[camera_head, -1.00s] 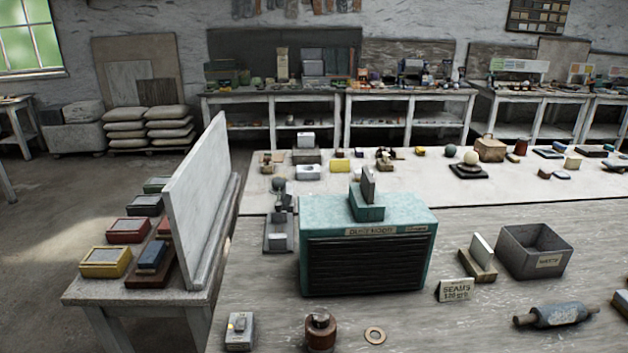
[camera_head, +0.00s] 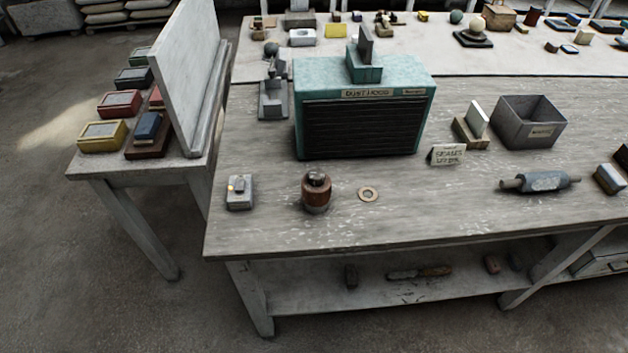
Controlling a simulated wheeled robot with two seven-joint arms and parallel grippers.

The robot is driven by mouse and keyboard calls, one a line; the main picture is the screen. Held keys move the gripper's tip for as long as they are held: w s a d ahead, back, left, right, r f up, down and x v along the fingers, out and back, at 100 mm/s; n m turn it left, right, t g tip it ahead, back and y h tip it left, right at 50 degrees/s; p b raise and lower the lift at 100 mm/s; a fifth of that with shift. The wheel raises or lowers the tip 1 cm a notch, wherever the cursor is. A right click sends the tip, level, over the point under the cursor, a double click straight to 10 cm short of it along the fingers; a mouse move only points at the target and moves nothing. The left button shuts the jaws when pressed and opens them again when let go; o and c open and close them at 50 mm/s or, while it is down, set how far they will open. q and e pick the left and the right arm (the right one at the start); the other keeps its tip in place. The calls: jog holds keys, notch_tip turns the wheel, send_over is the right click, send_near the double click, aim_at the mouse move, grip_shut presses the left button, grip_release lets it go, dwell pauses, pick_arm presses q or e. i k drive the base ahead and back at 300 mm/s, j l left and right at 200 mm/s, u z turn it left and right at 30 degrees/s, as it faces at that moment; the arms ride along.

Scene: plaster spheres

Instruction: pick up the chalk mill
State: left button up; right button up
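A small brown, round-bodied object with a dark top and a grey base, which looks like the chalk mill (camera_head: 316,192), stands upright near the front edge of the table. I see no label on it, so I cannot be fully sure. It stands between a small grey switch box (camera_head: 240,192) on its left and a flat tan ring (camera_head: 368,195) on its right, apart from both. Nothing touches or covers it. Neither of my grippers is in view.
A teal dust hood (camera_head: 365,75) stands behind it. A grey roller (camera_head: 543,182), a sign card (camera_head: 447,154) and a grey bin (camera_head: 530,122) are to the right. The wooden table (camera_head: 430,215) is bare along its front. A white upright panel (camera_head: 187,75) stands at left.

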aim_at(316, 201)
jog(key=i+l+u, duration=0.1)
jog(key=l+u, duration=0.25)
jog(key=l, duration=0.3)
jog(key=l+u, duration=0.3)
jog(key=l, duration=0.4)
